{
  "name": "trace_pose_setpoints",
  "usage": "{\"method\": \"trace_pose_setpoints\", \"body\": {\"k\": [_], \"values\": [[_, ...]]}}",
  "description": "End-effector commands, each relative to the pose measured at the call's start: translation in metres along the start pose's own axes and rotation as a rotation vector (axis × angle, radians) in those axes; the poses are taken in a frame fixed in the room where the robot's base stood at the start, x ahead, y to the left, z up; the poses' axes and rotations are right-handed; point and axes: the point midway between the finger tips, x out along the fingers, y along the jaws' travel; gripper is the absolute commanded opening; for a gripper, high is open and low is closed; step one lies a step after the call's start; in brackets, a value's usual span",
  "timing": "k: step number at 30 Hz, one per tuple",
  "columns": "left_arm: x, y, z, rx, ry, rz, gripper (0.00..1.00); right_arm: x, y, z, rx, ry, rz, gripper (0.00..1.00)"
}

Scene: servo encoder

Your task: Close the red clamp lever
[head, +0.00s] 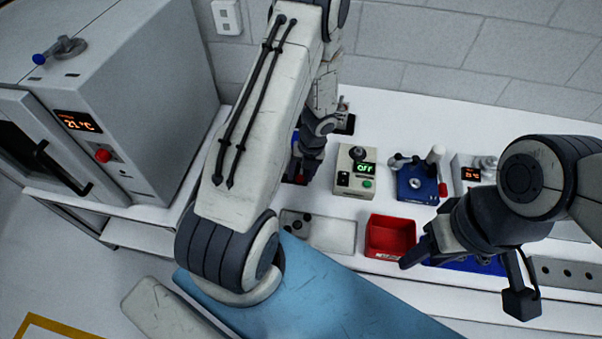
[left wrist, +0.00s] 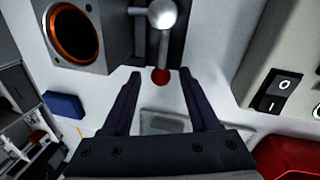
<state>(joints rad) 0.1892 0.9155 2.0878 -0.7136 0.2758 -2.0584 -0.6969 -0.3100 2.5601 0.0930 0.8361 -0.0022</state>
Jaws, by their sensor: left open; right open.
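In the left wrist view, a small red knob (left wrist: 160,76) shows between the tips of my open left gripper (left wrist: 160,82), below a metal rod with a silver ball (left wrist: 162,14). I cannot tell whether the fingers touch it. In the head view my left gripper (head: 305,165) points down behind my left arm, with a bit of red (head: 300,180) beneath; the rest there is hidden. Another red knob (head: 443,189) sits on the right of a blue fixture (head: 414,190).
A grey block with an orange-lined hole (left wrist: 75,35) stands left of the rod. A beige switch box (head: 352,185), a red bin (head: 389,237) and a grey tray (head: 335,235) are close by. A large oven (head: 135,100) stands at the left.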

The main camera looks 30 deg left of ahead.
Motion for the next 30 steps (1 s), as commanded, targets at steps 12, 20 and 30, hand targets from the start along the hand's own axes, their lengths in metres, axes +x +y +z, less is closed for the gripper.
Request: {"method": "trace_pose_setpoints", "body": {"k": [12,20,30], "values": [[-0.076,-0.001,0.001,-0.001,-0.006,-0.002,0.6,-0.01,-0.001,-0.001,-0.002,0.0,0.0,0.5],[-0.1,0.0,0.0,-0.001,-0.002,-0.001,0.6,-0.008,-0.001,-0.001,-0.002,0.0,0.0,0.5],[-0.102,0.0,0.0,0.0,-0.001,-0.001,0.6,-0.009,-0.001,-0.001,-0.001,0.0,0.0,0.5]]}}
